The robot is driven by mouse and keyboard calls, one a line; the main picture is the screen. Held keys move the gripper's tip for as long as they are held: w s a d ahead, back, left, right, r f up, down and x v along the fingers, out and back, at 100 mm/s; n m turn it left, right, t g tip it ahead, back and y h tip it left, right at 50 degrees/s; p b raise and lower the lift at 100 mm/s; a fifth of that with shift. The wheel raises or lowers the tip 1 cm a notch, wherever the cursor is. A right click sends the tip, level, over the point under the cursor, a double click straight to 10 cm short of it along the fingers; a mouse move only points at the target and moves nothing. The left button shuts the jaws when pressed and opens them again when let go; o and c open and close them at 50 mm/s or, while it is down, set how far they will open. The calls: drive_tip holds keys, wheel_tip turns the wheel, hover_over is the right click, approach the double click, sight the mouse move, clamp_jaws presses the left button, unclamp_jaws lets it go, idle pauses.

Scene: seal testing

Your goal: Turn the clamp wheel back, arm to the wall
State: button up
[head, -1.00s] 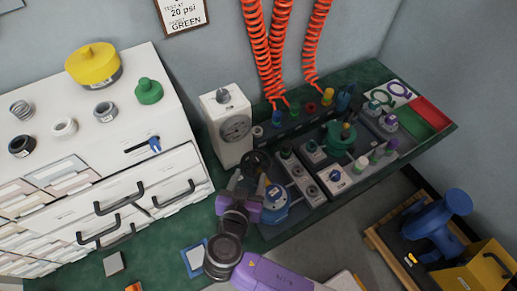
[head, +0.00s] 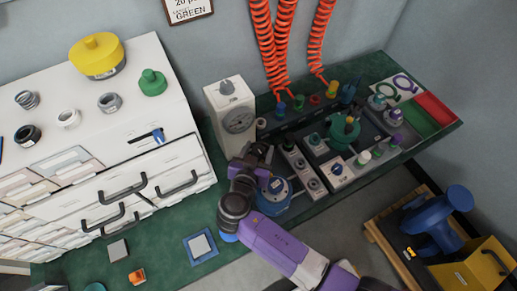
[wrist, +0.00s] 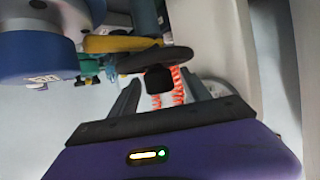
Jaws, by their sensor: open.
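The dark clamp wheel (wrist: 150,59) shows edge-on in the wrist view, with a black block (wrist: 159,80) under its middle. A yellow arm (wrist: 118,43) lies behind it to the left. My gripper (wrist: 158,84) is open, its two grey fingers apart on either side of the black block; I cannot tell whether they touch it. In the head view my gripper (head: 258,160) is at the blue test body (head: 275,197), and my wrist hides much of the wheel. The blue body also fills the upper left of the wrist view (wrist: 35,45).
A white gauge box (head: 219,108) stands just behind my gripper, close to the wall. A white drawer cabinet (head: 130,130) is at left. Orange coiled hoses (head: 266,50) hang behind. A tray of fittings (head: 335,140) lies at right. The green bench front (head: 150,235) has some free room.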

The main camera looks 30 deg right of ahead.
clamp_jaws()
idle(1.3)
